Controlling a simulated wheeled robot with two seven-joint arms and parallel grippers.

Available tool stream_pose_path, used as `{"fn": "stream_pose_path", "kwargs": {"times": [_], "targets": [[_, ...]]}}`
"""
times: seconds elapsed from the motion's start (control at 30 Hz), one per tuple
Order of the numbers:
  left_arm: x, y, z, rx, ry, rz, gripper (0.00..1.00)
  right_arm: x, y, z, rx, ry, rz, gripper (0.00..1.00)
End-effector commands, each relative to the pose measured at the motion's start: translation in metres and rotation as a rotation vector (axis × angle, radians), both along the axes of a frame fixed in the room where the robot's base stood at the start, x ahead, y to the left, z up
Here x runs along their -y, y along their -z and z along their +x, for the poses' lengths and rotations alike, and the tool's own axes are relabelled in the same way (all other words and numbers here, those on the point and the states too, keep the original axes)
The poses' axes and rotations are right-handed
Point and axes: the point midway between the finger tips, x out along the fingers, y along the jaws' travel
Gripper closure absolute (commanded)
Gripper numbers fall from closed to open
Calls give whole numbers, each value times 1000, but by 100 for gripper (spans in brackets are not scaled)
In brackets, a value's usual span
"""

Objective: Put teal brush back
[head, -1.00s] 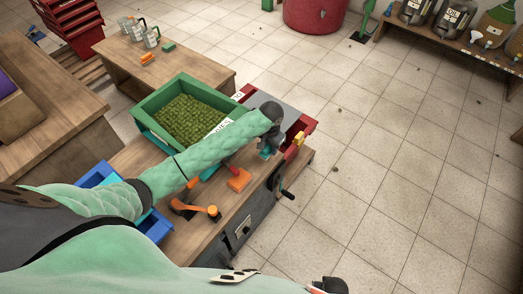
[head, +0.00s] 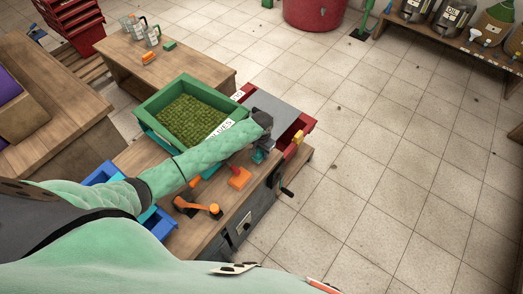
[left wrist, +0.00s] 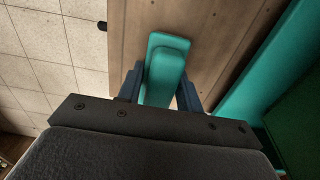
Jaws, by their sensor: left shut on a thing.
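The teal brush (left wrist: 166,68) is between the two dark fingers of my left gripper (left wrist: 160,92) in the left wrist view, and the fingers are shut on it. In the head view the left gripper (head: 261,148) is over the right part of the wooden bench, beside the green crate; only a small part of the brush (head: 258,157) shows below it. I cannot tell whether the brush touches the bench top. My right gripper is out of view.
The green crate (head: 152,103), filled with green produce, stands left of the gripper. A red crate with a grey panel (head: 277,108) is just behind it. An orange block (head: 239,178), an orange-handled tool (head: 200,207) and a blue crate (head: 158,226) are nearer. Floor at right is clear.

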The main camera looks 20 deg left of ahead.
Motion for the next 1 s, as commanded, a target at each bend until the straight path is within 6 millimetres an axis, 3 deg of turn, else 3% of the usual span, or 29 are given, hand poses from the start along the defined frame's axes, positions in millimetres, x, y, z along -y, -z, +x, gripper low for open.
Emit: {"fn": "stream_pose_path", "kwargs": {"times": [0.47, 0.5, 0.6, 1.0], "targets": [[0, 6, 0, 1, 0, 0, 89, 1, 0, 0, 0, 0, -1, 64], [0, 6, 0, 1, 0, 0, 59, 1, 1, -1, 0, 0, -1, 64], [0, 6, 0, 1, 0, 0, 43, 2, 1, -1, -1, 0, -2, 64], [0, 7, 0, 1, 0, 0, 43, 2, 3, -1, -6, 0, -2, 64]]}}
